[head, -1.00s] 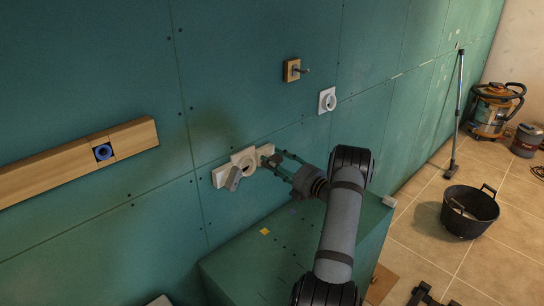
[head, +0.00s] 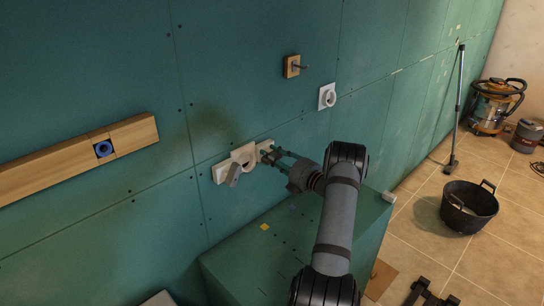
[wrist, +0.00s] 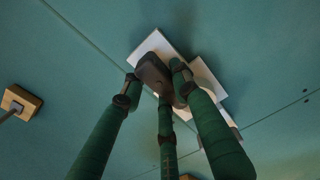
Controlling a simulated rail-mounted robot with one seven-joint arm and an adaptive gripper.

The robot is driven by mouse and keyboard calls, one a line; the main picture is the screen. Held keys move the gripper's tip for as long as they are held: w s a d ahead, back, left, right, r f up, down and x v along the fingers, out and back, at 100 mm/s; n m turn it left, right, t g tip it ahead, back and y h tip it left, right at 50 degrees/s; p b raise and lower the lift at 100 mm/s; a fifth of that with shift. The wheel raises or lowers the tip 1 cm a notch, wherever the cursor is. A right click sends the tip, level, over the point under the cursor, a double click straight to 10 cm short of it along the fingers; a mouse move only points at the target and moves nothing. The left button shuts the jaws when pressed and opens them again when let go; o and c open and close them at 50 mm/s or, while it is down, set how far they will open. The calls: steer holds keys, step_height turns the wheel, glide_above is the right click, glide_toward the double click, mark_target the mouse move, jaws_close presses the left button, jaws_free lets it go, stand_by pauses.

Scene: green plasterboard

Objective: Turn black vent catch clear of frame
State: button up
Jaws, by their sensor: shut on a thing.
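A white vent frame (head: 222,172) is fixed low on the green wall in the head view, with a round opening at its middle and a grey tilted piece (head: 233,175) standing out at its left. My gripper (head: 268,155) is at the frame's right end, its fingers close together. In the wrist view a black catch (wrist: 153,70) lies over the white frame (wrist: 160,42), between the fingertips of my gripper (wrist: 158,82). The fingers are shut on the catch. They cover part of it, and in the head view it is mostly hidden.
A white socket (head: 327,97) and a wooden block with a peg (head: 292,67) are on the wall above right. A wooden rail (head: 60,168) with a blue ring is at left. A green box (head: 270,258) stands below my arm. A black bucket (head: 468,207) is on the floor.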

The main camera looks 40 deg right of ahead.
steer(key=shift+f, duration=0.1)
steer(key=c, duration=0.3)
steer(key=shift+f+n+b, duration=0.15)
steer(key=shift+n+b, duration=0.5)
steer(key=shift+n, duration=0.05)
steer(key=shift+c, duration=0.2)
steer(key=n+b, duration=0.1)
steer(key=b, duration=0.1)
steer(key=n+b, duration=0.1)
steer(key=n, duration=0.1)
steer(key=shift+a+f+n+b, duration=0.1)
steer(key=shift+f+n+b, duration=0.2)
steer(key=shift+f+b, duration=0.1)
steer(key=n+b, duration=0.4)
steer(key=shift+f, duration=0.2)
steer(key=shift+n+b, duration=1.5)
steer(key=shift+b, duration=0.05)
steer(key=shift+r, duration=0.15)
steer(key=o, duration=1.2)
steer(key=shift+c, duration=0.2)
